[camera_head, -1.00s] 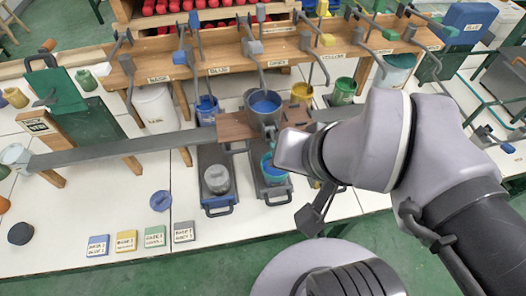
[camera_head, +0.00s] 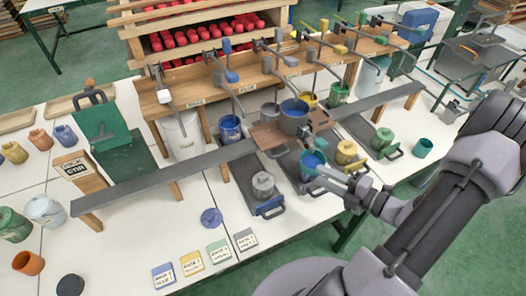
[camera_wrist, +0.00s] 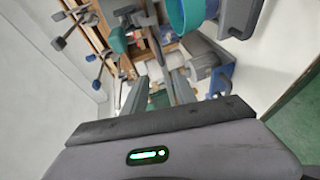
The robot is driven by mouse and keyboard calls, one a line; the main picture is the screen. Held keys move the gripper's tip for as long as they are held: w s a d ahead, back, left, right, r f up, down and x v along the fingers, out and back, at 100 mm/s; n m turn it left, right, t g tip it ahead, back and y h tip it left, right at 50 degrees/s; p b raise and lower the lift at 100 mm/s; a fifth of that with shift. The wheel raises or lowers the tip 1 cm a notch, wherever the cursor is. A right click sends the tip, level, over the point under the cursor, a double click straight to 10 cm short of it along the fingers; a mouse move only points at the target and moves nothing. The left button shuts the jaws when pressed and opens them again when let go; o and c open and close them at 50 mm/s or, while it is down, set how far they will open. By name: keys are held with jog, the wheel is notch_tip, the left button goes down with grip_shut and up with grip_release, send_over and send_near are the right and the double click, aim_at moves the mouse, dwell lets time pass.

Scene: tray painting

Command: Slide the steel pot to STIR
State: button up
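The steel pot (camera_head: 294,120), grey with blue paint inside, stands upright on a brown wooden carriage (camera_head: 268,137) on the long grey rail (camera_head: 150,183). A sign (camera_head: 75,168) that appears to read STIR is on a wooden block near the rail's left end. My gripper (camera_head: 318,178) is in front of and below the pot, apart from it, close to a teal-rimmed cup with blue paint (camera_head: 312,160). In the wrist view my gripper's two fingers (camera_wrist: 160,82) stand apart with nothing visible between them. I cannot make out the steel pot surely there.
Labelled levers hang from a wooden rack (camera_head: 265,75) behind the rail. A grey lidded pot (camera_head: 263,185) stands on a slide in front. Colour cards (camera_head: 192,261) and a blue lid (camera_head: 212,218) lie on the white table. A green bracket (camera_head: 105,125) stands at left.

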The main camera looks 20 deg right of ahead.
aim_at(281, 153)
jog(key=b+x, duration=0.4)
jog(key=x, duration=1.3)
jog(key=shift+f, duration=0.1)
jog(key=shift+d, duration=0.1)
grip_shut()
dwell(0.4)
